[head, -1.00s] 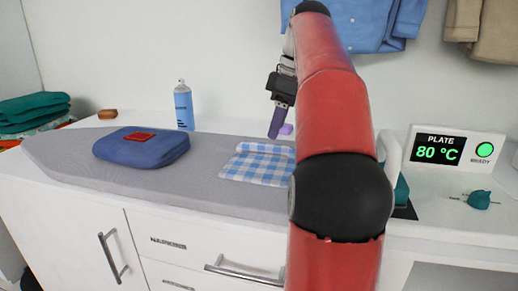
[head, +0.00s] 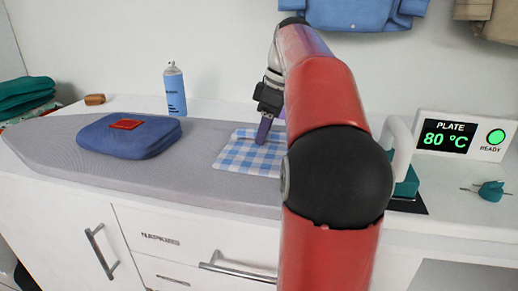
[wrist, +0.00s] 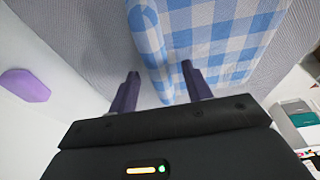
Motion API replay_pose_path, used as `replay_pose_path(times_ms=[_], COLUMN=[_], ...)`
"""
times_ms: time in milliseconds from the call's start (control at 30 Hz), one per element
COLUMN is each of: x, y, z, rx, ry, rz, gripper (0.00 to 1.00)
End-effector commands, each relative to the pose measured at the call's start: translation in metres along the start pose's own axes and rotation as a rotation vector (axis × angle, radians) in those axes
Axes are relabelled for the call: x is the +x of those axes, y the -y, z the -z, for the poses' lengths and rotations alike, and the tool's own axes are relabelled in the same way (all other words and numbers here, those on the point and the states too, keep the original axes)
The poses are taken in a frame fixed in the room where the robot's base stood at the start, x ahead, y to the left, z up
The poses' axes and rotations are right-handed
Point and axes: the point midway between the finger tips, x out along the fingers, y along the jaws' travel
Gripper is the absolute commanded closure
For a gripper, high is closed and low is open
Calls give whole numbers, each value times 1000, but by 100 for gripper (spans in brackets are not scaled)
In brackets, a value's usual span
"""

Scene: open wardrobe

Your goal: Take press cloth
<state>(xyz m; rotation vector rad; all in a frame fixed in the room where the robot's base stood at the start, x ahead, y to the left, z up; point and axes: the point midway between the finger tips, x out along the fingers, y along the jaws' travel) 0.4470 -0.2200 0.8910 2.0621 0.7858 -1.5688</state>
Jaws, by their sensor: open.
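The press cloth, a blue and white checked cloth (head: 243,155), lies flat on the grey ironing board (head: 205,180), partly hidden behind my arm in the head view. In the wrist view the checked cloth (wrist: 215,35) has a folded edge along its left side. My gripper (head: 263,132) is low over the cloth in the head view. In the wrist view its two purple fingers (wrist: 160,82) are open, with the folded edge of the cloth between them. I cannot tell whether the fingers touch the cloth.
A folded blue garment with a red patch (head: 130,138) lies on the board to the left. A spray can (head: 175,90) stands behind it. A teal iron (head: 407,178) and a plate display (head: 447,137) are on the right. A purple block (wrist: 25,85) lies beside the board.

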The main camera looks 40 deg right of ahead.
Motion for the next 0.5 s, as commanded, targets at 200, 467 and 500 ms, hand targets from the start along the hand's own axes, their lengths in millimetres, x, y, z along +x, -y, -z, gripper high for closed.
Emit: replay_pose_path(times_ms=[200,467,500], x=[1,1,1], y=[0,0,0], z=[0,0,0], rx=[0,0,0], ry=[0,0,0], rz=[-1,0,-1], gripper=[51,84,89])
